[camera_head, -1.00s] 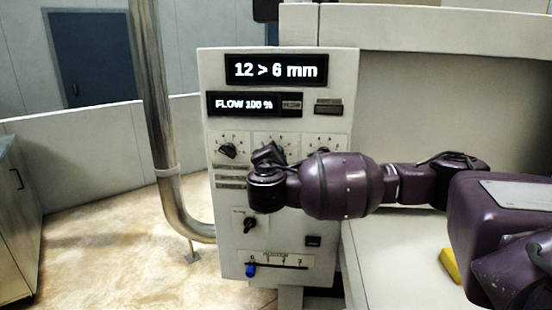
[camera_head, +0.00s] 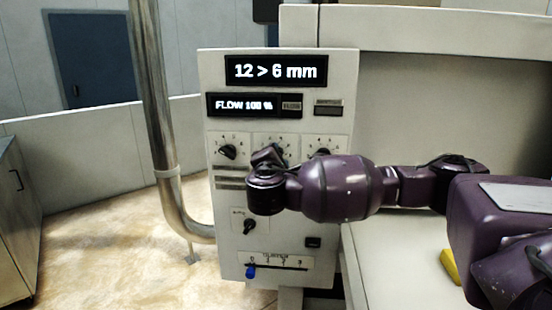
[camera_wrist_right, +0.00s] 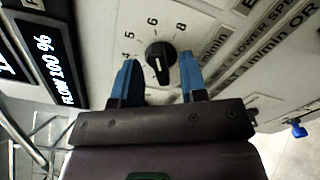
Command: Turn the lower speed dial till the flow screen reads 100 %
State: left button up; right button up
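The flow screen (camera_head: 240,105) on the panel reads "FLOW 100 %"; it also shows at the left of the right wrist view (camera_wrist_right: 58,70). In that view the black dial (camera_wrist_right: 158,56) sits on a numbered scale, with lettering that includes "LOWER SPEED" beside it. My right gripper (camera_wrist_right: 158,66) is open, its two blue fingers on either side of the dial with a visible gap to each. In the head view my right wrist covers part of the middle of the dial row, and its fingers are hard to make out. My left gripper is not in view.
The upper screen (camera_head: 276,70) reads "12 > 6 mm". Another dial (camera_head: 228,152) is at the row's left. Below are a small black knob (camera_head: 249,226) and a slider with a blue handle (camera_head: 250,272). A metal pipe (camera_head: 152,100) stands left of the panel.

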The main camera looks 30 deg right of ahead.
jog(key=v, duration=1)
jog(key=shift+s+b, duration=0.15)
jog(key=shift+b, duration=0.15)
dwell(0.4)
jog(key=w+a+r+n+t+y, duration=0.1)
jog(key=w+a+n+t+y, duration=0.1)
jog(key=w+a+t+y, duration=0.4)
jog(key=a+f+m+g+y, duration=0.4)
jog(key=a+f+y, duration=0.4)
jog(key=f+y, duration=0.45)
jog(key=s+d+f+m+h, duration=0.25)
jog(key=s+f+m, duration=0.3)
jog(key=f, duration=0.45)
jog(key=s+d+f+m+h, duration=0.2)
jog(key=s+d+f+m, duration=0.3)
jog(key=f, duration=0.5)
jog(key=s+d+f+m+g+h, duration=0.2)
jog(key=s+d+f+g, duration=0.1)
jog(key=s+f, duration=0.9)
jog(key=s, duration=0.3)
jog(key=shift+s+g, duration=0.4)
